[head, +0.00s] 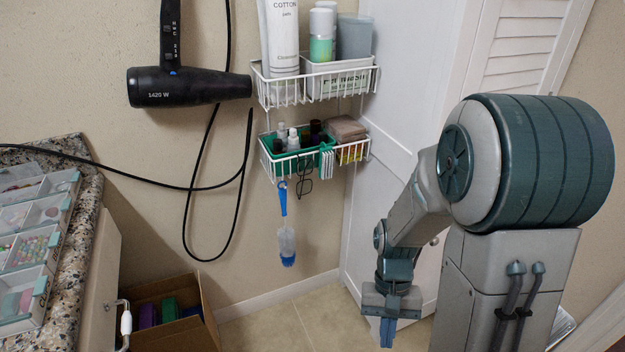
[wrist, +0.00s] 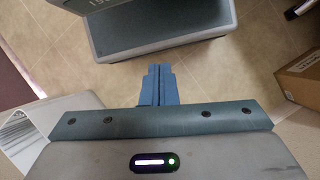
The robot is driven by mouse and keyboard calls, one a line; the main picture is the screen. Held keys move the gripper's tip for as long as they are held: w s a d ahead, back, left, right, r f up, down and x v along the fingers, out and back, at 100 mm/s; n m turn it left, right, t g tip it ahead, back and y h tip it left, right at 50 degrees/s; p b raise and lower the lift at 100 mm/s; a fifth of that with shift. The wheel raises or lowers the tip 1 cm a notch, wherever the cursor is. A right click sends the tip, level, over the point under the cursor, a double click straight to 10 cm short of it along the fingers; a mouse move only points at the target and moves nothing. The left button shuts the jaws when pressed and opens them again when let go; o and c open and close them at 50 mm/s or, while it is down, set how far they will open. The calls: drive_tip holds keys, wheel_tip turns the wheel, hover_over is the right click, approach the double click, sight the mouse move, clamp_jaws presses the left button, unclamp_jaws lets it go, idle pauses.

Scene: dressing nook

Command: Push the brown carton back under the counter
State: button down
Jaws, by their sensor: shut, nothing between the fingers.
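The brown carton (head: 206,300) stands open on the floor at the lower left of the head view, against the wall and beside the counter (head: 85,215). Purple, green and other dark items show inside it. Its left part is hidden behind the counter's front, and its lower part is cut off by the picture edge. A brown cardboard box side, seemingly the carton (wrist: 303,76), shows at the right edge of the wrist view. My gripper (head: 387,335) points down, shut and empty, well to the right of the carton. Its closed fingers also show in the wrist view (wrist: 157,78).
Bare tiled floor (head: 285,322) lies between the carton and my gripper. A white door (head: 400,110) is close behind my arm. A white wire rack (head: 315,85) with a hanging blue brush (head: 286,240) and a black hair dryer (head: 185,87) with looping cord are on the wall.

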wheel_tip(320, 180, up, 49)
drive_tip(key=n+t+p, duration=0.1)
drive_tip(key=t+p, duration=0.6)
drive_tip(key=p, duration=2.4)
drive_tip(key=shift+s+n+t, duration=0.4)
